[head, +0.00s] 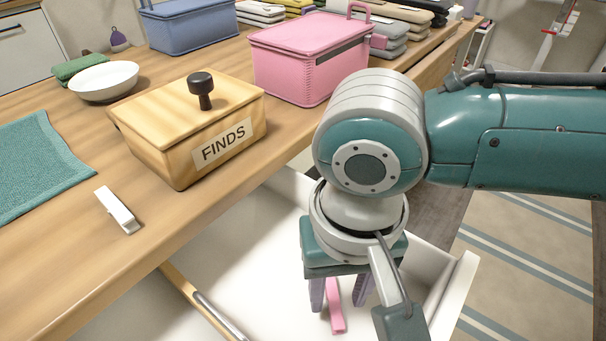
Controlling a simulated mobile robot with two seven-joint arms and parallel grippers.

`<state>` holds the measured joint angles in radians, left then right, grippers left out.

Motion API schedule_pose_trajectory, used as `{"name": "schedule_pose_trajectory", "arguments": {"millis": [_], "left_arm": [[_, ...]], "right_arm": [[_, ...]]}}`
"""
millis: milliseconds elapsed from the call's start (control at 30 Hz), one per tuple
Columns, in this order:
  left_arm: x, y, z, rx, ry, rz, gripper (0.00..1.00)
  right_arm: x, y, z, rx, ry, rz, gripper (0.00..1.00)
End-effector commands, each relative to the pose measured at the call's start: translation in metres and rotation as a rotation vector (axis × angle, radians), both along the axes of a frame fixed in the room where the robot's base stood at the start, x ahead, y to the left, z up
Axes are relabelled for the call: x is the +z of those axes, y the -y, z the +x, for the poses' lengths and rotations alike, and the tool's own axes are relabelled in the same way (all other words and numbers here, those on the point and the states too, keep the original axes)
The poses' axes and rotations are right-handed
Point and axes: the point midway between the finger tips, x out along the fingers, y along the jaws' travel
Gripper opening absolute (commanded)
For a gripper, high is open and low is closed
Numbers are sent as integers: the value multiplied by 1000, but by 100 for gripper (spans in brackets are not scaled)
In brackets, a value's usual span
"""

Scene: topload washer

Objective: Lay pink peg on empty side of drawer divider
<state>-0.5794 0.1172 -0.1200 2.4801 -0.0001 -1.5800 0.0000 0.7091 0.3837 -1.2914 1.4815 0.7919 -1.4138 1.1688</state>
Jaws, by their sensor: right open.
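The pink peg (335,310) is inside the open white drawer (262,235), to the right of the wooden divider (180,282). It looks to lie on the drawer floor, but I cannot tell its exact height. My right gripper (340,294) points down into the drawer. Its two purple-grey fingers are apart, one on each side of the peg in the picture. The peg's upper end is partly hidden under the gripper. My left gripper is not in view.
A grey rod (219,317) shows beside the divider. On the wooden counter are a white peg (118,210), a FINDS box (185,135), a white bowl (104,80), a teal cloth (38,165) and a pink basket (305,60). The drawer's right wall (455,295) stands close to my gripper.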

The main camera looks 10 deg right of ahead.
Motion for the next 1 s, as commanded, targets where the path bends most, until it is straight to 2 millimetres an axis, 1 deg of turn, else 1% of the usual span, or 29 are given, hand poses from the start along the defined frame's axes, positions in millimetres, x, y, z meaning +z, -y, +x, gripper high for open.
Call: {"name": "schedule_pose_trajectory", "arguments": {"millis": [33, 200, 300, 400, 533, 667, 767, 900, 967, 1000], "left_arm": [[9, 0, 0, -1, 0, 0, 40], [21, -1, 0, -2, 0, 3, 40], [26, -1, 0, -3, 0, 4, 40], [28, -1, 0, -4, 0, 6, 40], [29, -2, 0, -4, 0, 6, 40], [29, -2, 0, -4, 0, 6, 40], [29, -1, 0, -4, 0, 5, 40], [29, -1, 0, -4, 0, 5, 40], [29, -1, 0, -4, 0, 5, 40], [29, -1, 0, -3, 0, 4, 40]], "right_arm": [[17, -1, 1, 2, 2, 3, 45], [56, 0, 1, 1, 3, 3, 45], [74, 0, 1, 2, 3, 2, 45], [86, -1, 0, 2, 1, 2, 45], [94, 0, 0, 1, 1, 1, 45], [94, -2, -2, 10, 0, 8, 45], [92, -17, -12, 67, 6, 63, 45], [93, -51, -36, 212, 67, 222, 45], [97, -60, -44, 258, 120, 286, 45], [99, -60, -48, 278, 161, 314, 45]]}}
